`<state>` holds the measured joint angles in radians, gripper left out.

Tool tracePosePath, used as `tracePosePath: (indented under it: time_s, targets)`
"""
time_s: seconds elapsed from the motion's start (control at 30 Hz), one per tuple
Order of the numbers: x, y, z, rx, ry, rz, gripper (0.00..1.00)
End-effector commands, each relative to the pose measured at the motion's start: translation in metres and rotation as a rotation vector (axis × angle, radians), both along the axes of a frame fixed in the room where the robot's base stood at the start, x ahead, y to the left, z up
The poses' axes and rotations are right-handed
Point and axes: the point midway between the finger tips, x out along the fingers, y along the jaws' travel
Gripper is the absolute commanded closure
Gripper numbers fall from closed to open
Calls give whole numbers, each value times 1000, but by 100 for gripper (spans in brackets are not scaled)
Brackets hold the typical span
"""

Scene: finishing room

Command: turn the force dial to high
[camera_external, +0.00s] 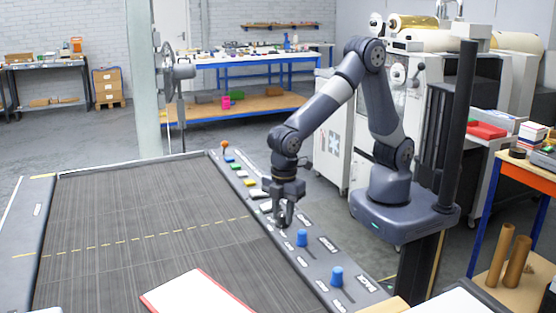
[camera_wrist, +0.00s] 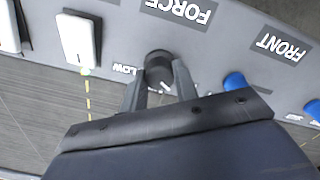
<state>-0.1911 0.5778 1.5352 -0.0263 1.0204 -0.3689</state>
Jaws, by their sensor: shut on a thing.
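The force dial (camera_wrist: 159,66) is a dark round knob on the grey control strip, below the FORCE label (camera_wrist: 183,10) in the wrist view. A white pointer mark shows near its lower edge, and the word LOW is printed beside it on the left. My gripper (camera_wrist: 160,84) is shut on the dial, with one finger on each side of it. The HIGH marking is not readable in either view.
Blue knobs (camera_external: 302,238) (camera_external: 336,277) stand on the strip close by, one near the FRONT label (camera_wrist: 283,47). White rocker switches (camera_wrist: 78,40) are on the other side. A ribbed dark bed (camera_external: 150,225) lies beside the strip, with a red-edged white board (camera_external: 197,294) on it.

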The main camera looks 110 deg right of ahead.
Motion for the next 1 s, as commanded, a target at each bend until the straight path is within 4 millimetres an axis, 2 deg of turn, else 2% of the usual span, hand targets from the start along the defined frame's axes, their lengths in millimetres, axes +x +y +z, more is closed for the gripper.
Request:
tracePosePath:
  time_s: [0.23, 0.27, 0.5, 0.8, 0.87, 1.0]
  targets:
    - [1, 0, 1, 1, -3, 0, 94]
    - [1, 0, 1, 1, -3, 0, 69]
    - [0, 0, 1, 0, -2, -1, 50]
    - [1, 0, 4, 0, -2, -1, 50]
    - [1, 0, 10, 1, -3, -1, 50]
    - [1, 1, 34, 1, -7, -1, 50]
